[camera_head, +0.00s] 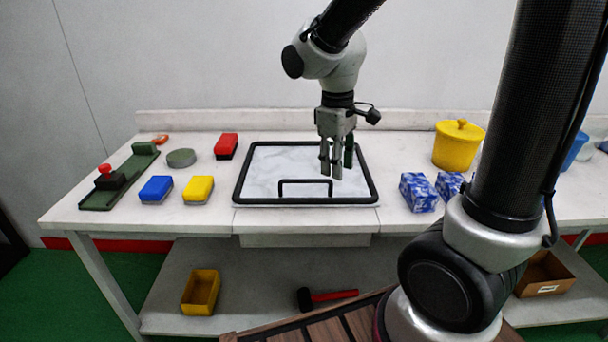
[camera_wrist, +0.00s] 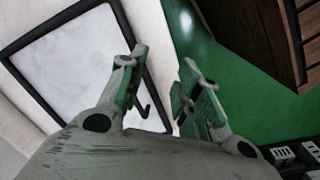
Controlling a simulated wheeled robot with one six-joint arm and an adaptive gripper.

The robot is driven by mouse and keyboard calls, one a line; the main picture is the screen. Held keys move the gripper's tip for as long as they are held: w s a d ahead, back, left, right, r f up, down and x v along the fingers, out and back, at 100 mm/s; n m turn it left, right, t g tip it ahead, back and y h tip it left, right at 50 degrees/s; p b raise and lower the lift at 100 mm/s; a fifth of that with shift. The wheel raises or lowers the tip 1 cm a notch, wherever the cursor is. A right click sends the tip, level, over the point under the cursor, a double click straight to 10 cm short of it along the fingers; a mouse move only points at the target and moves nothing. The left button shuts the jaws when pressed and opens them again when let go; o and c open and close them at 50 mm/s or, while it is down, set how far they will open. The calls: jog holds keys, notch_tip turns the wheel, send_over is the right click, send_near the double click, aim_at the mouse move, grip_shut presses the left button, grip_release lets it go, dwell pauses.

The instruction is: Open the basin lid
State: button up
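The basin lid (camera_head: 265,170) is a white marbled panel in a black frame, set in the middle of the table and lying shut. Its black bar handle (camera_head: 305,181) stands near the front edge. My gripper (camera_head: 337,168) points down over the right part of the lid, behind and to the right of the handle, and touches nothing that I can make out. In the wrist view the fingers (camera_wrist: 160,85) are apart with nothing between them. The lid (camera_wrist: 75,60) shows there on the left, with part of the handle (camera_wrist: 145,108) partly hidden by the left finger.
Blue (camera_head: 156,189), yellow (camera_head: 198,189) and red (camera_head: 227,145) blocks and a green tool (camera_head: 120,180) lie left of the lid. Blue-white packs (camera_head: 418,192) and a yellow lidded pot (camera_head: 457,145) stand right. The table strip before the lid is clear.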

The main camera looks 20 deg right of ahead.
aim_at(305, 180)
jog(key=w+a+f+n+t, duration=0.2)
jog(key=w+a+n, duration=0.2)
jog(key=w+n, duration=0.45)
jog(key=shift+m, duration=0.65)
jog(key=x, duration=0.7)
jog(key=shift+w+a+f, duration=0.2)
jog(key=shift+w+f, duration=0.05)
jog(key=shift+w, duration=0.15)
grip_shut()
